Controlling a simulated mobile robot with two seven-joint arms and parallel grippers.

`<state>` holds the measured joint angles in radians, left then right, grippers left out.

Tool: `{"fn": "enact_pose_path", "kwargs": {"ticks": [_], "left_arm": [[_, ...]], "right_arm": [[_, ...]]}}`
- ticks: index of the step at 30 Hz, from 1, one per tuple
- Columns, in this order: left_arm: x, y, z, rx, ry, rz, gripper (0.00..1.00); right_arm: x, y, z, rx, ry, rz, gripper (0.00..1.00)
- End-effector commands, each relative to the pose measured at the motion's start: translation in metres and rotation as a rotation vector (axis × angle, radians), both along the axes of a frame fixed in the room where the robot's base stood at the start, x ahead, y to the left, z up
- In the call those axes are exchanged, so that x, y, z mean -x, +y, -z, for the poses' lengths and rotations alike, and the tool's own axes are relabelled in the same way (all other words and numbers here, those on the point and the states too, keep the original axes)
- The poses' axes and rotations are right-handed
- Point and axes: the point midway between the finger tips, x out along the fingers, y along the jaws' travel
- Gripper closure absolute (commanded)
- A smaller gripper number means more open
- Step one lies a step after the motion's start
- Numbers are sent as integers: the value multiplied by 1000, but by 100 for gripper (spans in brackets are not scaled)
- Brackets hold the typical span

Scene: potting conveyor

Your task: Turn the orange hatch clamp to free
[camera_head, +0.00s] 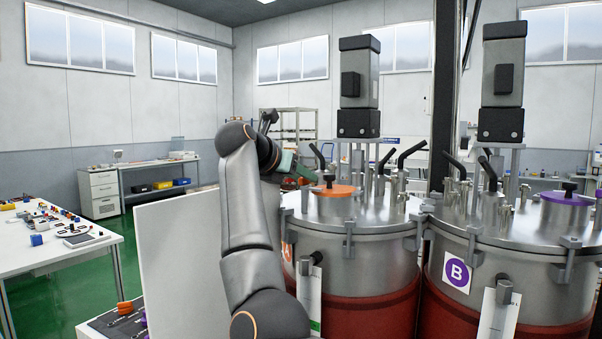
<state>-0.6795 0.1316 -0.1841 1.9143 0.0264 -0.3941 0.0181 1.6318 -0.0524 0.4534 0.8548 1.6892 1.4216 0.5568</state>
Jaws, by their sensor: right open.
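The orange hatch (345,191) is a round orange cap on top of the left steel tank, with a small black clamp knob (329,179) standing at its middle. Which way the clamp is turned cannot be told at this size. My right arm rises through the middle of the view and bends over toward the tank's left side. My right gripper (303,177) is left of the orange hatch, apart from the knob as far as I can see. It is open; its fingers are small and partly hidden by the wrist. My left gripper is not in view.
The left tank (375,262) has black-tipped levers and a motor column (359,85) on its lid. The right tank (535,270) carries a purple B label and a purple hatch (567,199). A white panel (180,255) stands left of my arm. A cluttered white table (75,262) is at far left.

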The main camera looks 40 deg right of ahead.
Motion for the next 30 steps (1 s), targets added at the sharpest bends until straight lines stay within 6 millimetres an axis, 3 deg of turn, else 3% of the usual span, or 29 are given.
{"fn": "enact_pose_path", "kwargs": {"ticks": [11,22,30], "left_arm": [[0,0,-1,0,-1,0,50],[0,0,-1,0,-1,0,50],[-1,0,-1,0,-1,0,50]], "right_arm": [[-2,-5,3,1,0,0,57],[-2,-5,2,1,-2,-1,99],[-1,-4,2,1,-2,-1,100]]}}
